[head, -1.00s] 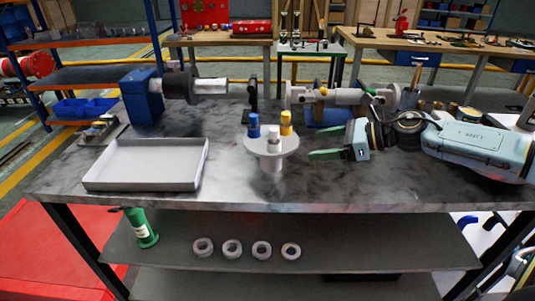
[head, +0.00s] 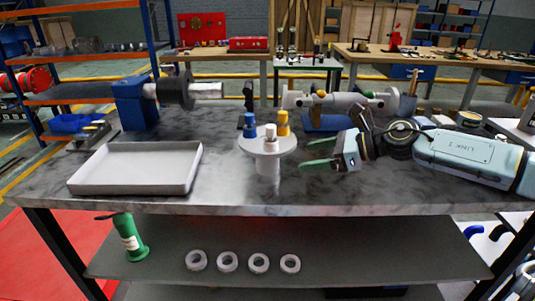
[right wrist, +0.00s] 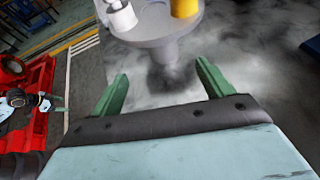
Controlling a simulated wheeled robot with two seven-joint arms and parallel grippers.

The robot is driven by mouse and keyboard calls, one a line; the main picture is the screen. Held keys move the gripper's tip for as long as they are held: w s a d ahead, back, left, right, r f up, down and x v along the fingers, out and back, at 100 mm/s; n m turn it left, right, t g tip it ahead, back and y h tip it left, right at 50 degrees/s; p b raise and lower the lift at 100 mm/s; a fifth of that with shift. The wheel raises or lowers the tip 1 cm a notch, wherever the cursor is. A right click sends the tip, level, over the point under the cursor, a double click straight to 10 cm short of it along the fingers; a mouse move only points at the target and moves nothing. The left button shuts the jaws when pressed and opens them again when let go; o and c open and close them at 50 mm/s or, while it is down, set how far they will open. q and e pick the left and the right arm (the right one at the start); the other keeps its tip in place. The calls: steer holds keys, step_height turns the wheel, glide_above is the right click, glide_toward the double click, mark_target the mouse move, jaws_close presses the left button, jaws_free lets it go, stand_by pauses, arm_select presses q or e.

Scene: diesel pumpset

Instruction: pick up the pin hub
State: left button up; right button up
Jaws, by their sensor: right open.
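The pin hub (head: 268,148) is a pale grey round disc on a thick stem, standing upright on the workbench. A blue, a white and a yellow pin stand on its disc. My right gripper (head: 308,154) is open and empty just right of the hub, its green fingers pointing at the stem. In the right wrist view the hub's stem (right wrist: 168,55) lies ahead of the gap between the open fingers (right wrist: 162,78), which look short of it. A small green-fingered part at the left of that view seems to be my left gripper (right wrist: 58,107); its jaws are unclear.
A shallow grey tray (head: 132,189) lies left of the hub on the workbench (head: 225,195). A blue motor-like unit (head: 135,103) and a pump shaft assembly (head: 340,102) stand behind. A green bottle (head: 131,238) and several white rings (head: 228,262) sit on the lower shelf.

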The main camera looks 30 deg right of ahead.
mark_target(273, 162)
steer(key=shift+w+a+f+b, duration=0.25)
steer(key=shift+w+f+b, duration=0.1)
steer(key=shift+b, duration=0.6)
steer(key=shift+w+a, duration=0.1)
steer(key=x, duration=0.4)
steer(key=shift+w+r, duration=0.1)
steer(key=shift+x, duration=1.1)
steer(key=x, duration=0.4)
steer(key=shift+w+b, duration=0.15)
steer(key=shift+b, duration=0.15)
arm_select(q)
step_height(273, 162, up, 7)
steer(key=d, duration=0.2)
steer(key=shift+s+d+r+h, duration=0.15)
steer(key=shift+s+r+h, duration=0.05)
steer(key=shift+s+h, duration=0.1)
arm_select(e)
jaws_close()
steer(key=shift+w+d+r, duration=0.1)
steer(key=shift+d+r, duration=0.1)
steer(key=shift+d, duration=0.05)
